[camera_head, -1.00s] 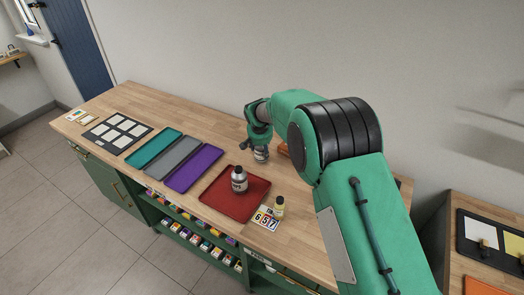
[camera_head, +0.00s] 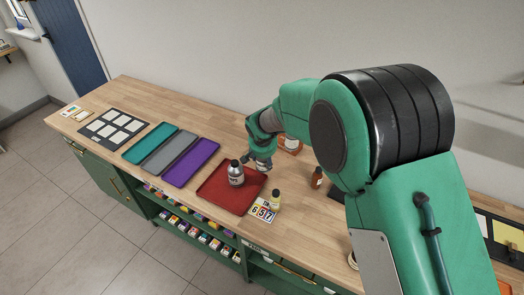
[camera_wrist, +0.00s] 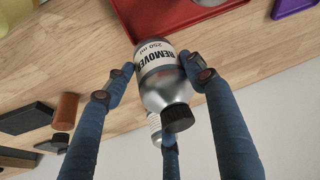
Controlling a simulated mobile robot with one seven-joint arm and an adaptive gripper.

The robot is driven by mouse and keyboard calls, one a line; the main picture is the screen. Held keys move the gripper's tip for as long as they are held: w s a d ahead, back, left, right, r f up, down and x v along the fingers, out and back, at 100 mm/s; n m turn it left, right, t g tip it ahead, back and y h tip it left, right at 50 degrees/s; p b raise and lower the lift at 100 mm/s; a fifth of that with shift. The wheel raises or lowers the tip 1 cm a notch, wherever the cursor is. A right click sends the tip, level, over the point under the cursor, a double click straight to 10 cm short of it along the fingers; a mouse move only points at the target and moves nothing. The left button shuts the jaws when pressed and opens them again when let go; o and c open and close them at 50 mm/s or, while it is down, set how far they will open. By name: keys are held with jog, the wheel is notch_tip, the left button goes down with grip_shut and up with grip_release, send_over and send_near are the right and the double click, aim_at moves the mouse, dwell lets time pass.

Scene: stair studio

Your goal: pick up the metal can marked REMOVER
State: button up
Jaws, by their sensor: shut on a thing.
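The silver can marked REMOVER (camera_wrist: 158,78), with a black cap, is between my gripper's (camera_wrist: 155,75) blue fingers in the wrist view. The fingers are shut on its sides, and its label reads 250 ml. In the head view my gripper (camera_head: 262,163) is at the back right edge of the red tray (camera_head: 218,200). The held can is hard to make out there. I cannot tell whether its base touches the bench. Another silver can with a black cap (camera_head: 236,174) stands on the red tray.
A small yellowish bottle (camera_head: 275,200) stands by a number card (camera_head: 263,212) right of the tray. Purple (camera_head: 190,163), grey (camera_head: 168,153) and teal (camera_head: 149,143) trays lie to the left. Bare wood (camera_head: 215,125) lies behind them.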

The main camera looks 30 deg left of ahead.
jog(key=shift+s+d+r, duration=0.15)
jog(key=shift+s+d, duration=0.8)
jog(key=shift+s, duration=0.1)
